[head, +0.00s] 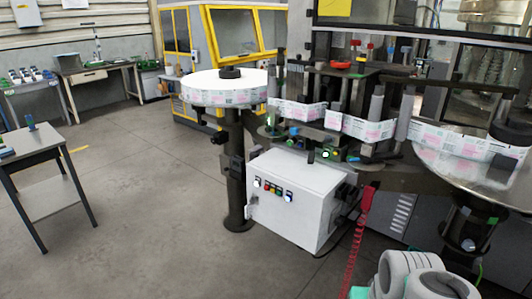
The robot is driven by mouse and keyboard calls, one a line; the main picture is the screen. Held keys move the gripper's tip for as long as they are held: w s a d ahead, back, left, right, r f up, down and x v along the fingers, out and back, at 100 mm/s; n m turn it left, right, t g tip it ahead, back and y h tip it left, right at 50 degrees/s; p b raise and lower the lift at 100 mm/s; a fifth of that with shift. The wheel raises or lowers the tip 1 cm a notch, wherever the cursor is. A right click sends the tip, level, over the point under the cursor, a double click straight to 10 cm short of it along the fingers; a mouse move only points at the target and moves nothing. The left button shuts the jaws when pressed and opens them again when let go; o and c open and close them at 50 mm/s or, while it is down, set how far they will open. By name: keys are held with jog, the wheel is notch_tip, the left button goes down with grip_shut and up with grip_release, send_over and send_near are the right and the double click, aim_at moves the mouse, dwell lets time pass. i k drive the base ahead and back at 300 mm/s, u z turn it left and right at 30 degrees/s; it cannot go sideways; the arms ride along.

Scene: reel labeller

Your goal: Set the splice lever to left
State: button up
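The reel labeller shows in the head view, with a large white label reel (222,88) at its left. A printed label web (300,109) runs from it over rollers to the right. A splicing area (322,135) with small green and dark parts lies under the web. A short dark upright piece (311,156) stands there above the white control box; it may be the splice lever, but I cannot tell, nor which way the lever points. My white arm links show at the bottom right. My gripper is not in view.
The white control box (294,205) has coloured buttons. A red coiled cord (354,245) hangs at its right. A round metal table (470,170) stands at the right. A small table (40,165) stands at the left; the floor between is clear.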

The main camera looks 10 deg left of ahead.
aim_at(310, 161)
jog(key=u, duration=0.8)
jog(key=i, duration=1.7)
jog(key=z, duration=0.1)
